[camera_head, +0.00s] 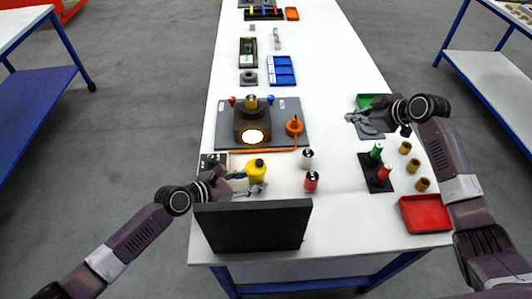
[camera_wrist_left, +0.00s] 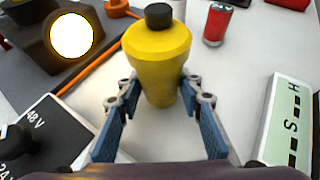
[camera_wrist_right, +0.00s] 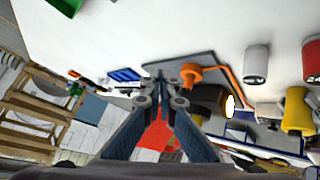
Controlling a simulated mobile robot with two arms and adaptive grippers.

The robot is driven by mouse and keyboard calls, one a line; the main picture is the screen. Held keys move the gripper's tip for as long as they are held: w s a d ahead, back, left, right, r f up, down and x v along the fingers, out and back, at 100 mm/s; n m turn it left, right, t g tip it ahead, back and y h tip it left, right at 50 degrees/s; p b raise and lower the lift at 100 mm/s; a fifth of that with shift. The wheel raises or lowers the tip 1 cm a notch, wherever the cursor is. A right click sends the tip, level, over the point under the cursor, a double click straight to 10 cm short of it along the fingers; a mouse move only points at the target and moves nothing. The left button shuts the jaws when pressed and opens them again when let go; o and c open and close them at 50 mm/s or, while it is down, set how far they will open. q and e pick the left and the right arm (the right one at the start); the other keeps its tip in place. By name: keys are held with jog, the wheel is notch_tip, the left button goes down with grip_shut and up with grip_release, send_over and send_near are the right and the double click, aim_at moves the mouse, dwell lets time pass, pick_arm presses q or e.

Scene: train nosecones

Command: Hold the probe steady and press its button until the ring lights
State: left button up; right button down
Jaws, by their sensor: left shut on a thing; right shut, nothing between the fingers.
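The yellow probe (camera_head: 256,171) stands upright at the near left of the table, with a black button (camera_wrist_left: 158,15) on its top. My left gripper (camera_head: 254,187) is shut on the probe; its fingers show on either side of the body in the left wrist view (camera_wrist_left: 153,98). No lit ring shows on the probe in these views. A white-yellow disc (camera_head: 253,136) glows on the front of a dark brown housing (camera_wrist_left: 45,45). My right gripper (camera_head: 355,118) is shut and empty, above the table's right side, well apart from the probe.
A dark panel (camera_head: 253,228) stands in front of the probe. Red (camera_head: 311,182) and white (camera_head: 307,158) cylinders stand to its right. An orange cable (camera_head: 262,151) runs behind it. A stand with green and red handles (camera_head: 376,185) and a red tray (camera_head: 425,213) lie further right.

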jog(key=s+a+r+n+g+y, duration=0.2)
jog(key=s+a+r+n+g, duration=0.1)
jog(key=a, duration=0.7)
jog(key=s+a+r+n+g+y, duration=0.2)
jog(key=s+a+r+n+g, duration=0.2)
jog(key=s+a+r, duration=0.3)
jog(key=s+a+g, duration=0.1)
jog(key=s+a, duration=0.1)
jog(key=a, duration=0.1)
jog(key=shift+s+a+r+n+y, duration=0.15)
jog(key=shift+s+r+n+y, duration=0.15)
jog(key=shift+s+r, duration=0.1)
jog(key=shift+f, duration=0.1)
send_over(256, 161)
jog(key=d, duration=0.3)
notch_tip(256, 161, down, 7)
jog(key=shift+s+a, duration=0.1)
jog(key=shift+a, duration=0.05)
notch_tip(256, 161, down, 3)
jog(key=shift+r, duration=0.2)
jog(key=shift+f, duration=0.75)
